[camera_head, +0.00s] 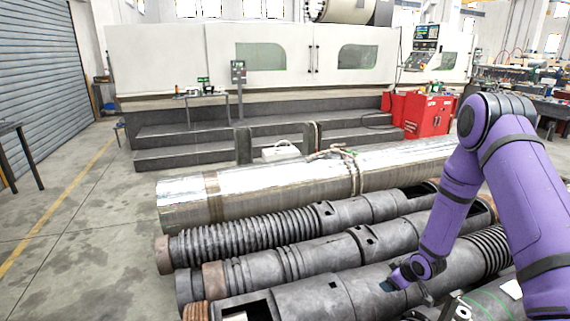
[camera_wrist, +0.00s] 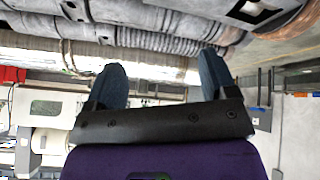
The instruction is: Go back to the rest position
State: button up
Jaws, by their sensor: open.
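My purple arm reaches in from the right of the head view, bent at the elbow, with its wrist low over the dark pipes. My gripper shows in the wrist view (camera_wrist: 162,85), its two blue-grey fingers spread wide apart with nothing between them. In the head view the gripper end (camera_head: 388,285) is small and partly hidden by the wrist, just above the nearest dark pipe (camera_head: 310,297). I cannot tell whether it touches the pipe. The wrist view shows the scene upside down.
Several dark ribbed pipes lie side by side, with a large shiny metal cylinder (camera_head: 275,187) behind them. Grey steps (camera_head: 180,155) lead to a white machine (camera_head: 155,60). A red cabinet (camera_head: 428,116) stands at its right. The floor at left (camera_head: 85,235) is clear.

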notch_tip(320, 180, up, 20)
jog(key=d+m+h, duration=0.1)
jog(key=m+h, duration=0.1)
jog(key=s+r+m+h, duration=0.1)
jog(key=s+r, duration=0.3)
jog(key=r, duration=0.4)
jog(key=s+r+m+h, duration=0.1)
jog(key=s+r, duration=0.3)
jog(key=r, duration=0.4)
jog(key=s+a+r+m, duration=0.1)
jog(key=s+r, duration=0.3)
jog(key=s, duration=0.5)
jog(key=s+a+r+m+y, duration=0.1)
jog(key=s+r, duration=0.4)
jog(key=s, duration=0.5)
jog(key=s+a+r+m, duration=0.2)
jog(key=s+a+r, duration=0.2)
jog(key=s, duration=0.5)
jog(key=shift+s+r+m+g, duration=0.3)
jog(key=shift+r+g, duration=0.1)
jog(key=shift+r, duration=0.25)
